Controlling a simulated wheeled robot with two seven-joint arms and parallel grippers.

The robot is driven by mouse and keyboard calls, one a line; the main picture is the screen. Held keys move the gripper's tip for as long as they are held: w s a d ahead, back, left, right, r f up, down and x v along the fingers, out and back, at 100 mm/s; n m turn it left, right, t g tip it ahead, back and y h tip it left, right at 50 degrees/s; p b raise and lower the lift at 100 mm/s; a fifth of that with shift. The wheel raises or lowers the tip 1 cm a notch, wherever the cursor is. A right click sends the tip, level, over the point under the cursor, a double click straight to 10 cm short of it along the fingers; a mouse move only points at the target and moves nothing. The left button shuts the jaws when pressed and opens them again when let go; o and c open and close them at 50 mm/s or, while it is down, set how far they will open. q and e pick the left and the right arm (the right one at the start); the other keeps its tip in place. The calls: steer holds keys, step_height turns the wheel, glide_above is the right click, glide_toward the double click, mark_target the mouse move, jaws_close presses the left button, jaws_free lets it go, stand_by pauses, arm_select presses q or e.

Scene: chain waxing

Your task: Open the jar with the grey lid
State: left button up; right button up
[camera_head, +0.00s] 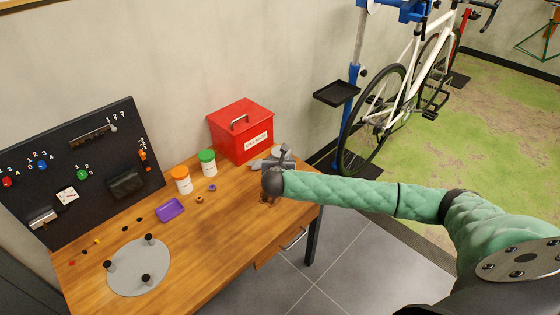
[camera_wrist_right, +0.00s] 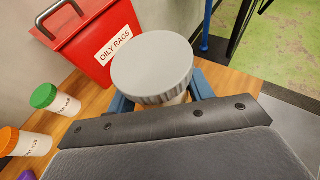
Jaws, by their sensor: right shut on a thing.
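The grey lid (camera_wrist_right: 152,66) shows large in the right wrist view, round with a ribbed edge. It sits on a pale jar (camera_wrist_right: 178,100), of which only a sliver shows below the lid. My right gripper (camera_head: 275,158) is at the right back of the wooden table, beside the red box. Its blue fingers (camera_wrist_right: 165,98) are on either side of the jar just under the lid, shut on it. In the head view the gripper largely hides the jar. My left gripper is in neither view.
The red oily-rags box (camera_head: 240,131) stands close behind the gripper. A green-lidded jar (camera_head: 207,162) and an orange-lidded jar (camera_head: 182,180) stand to the left.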

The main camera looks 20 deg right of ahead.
steer(key=shift+c, duration=1.4)
steer(key=shift+w+a+n+y, duration=0.1)
steer(key=shift+a+n+y, duration=0.05)
steer(key=shift+n+y, duration=0.15)
steer(key=s+a+r+n+t+y, duration=0.2)
steer(key=s+a+r+n+y, duration=0.35)
steer(key=a+r, duration=0.7)
steer(key=shift+y, duration=0.25)
steer(key=s+f, duration=0.2)
steer(key=s, duration=0.1)
steer(key=s+a+f, duration=0.1)
steer(key=s+f, duration=0.2)
steer(key=s, duration=0.1)
steer(key=s+f, duration=0.2)
steer(key=s, duration=0.2)
steer(key=shift+s+a+f, duration=0.2)
